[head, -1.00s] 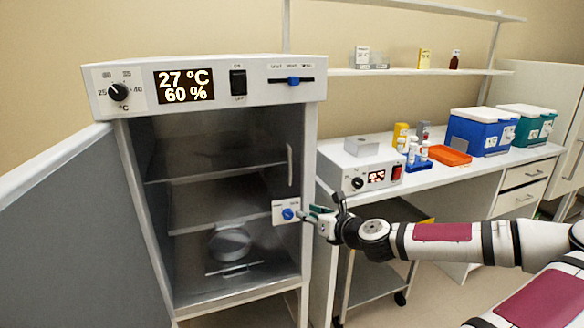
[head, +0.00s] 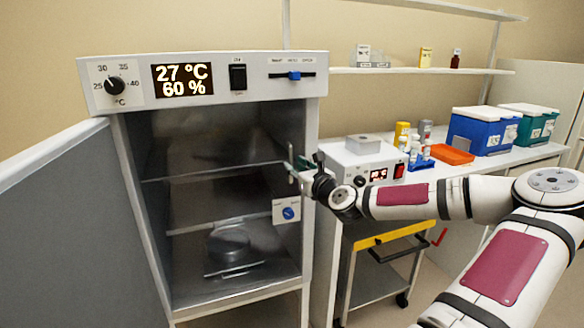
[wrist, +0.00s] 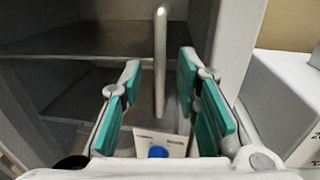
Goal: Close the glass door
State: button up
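The cabinet's glass door (head: 215,195) is a clear pane over the shelves; its edges are faint, and I cannot tell whether it is fully shut. Its upright metal handle (wrist: 160,65) shows in the wrist view, between and beyond my fingers. My gripper (head: 297,165) is at the cabinet's right side, covering most of the handle in the head view. In the wrist view my gripper (wrist: 160,100) is open, with teal pads on both sides of the handle and apart from it. A white latch plate with a blue knob (head: 288,213) sits below the handle.
A solid grey outer door (head: 75,235) stands open at the left. The control panel (head: 210,80) reads 27 °C and 60 %. A white device (head: 362,165) sits on the bench right of the cabinet, close to my arm. A yellow-topped cart (head: 390,237) stands below.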

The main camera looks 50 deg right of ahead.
aim_at(290, 159)
jog(key=shift+x, duration=1.1)
grip_shut()
jog(key=shift+w+d+p, duration=0.3)
jog(key=shift+w+d, duration=1.05)
jog(key=shift+w, duration=0.2)
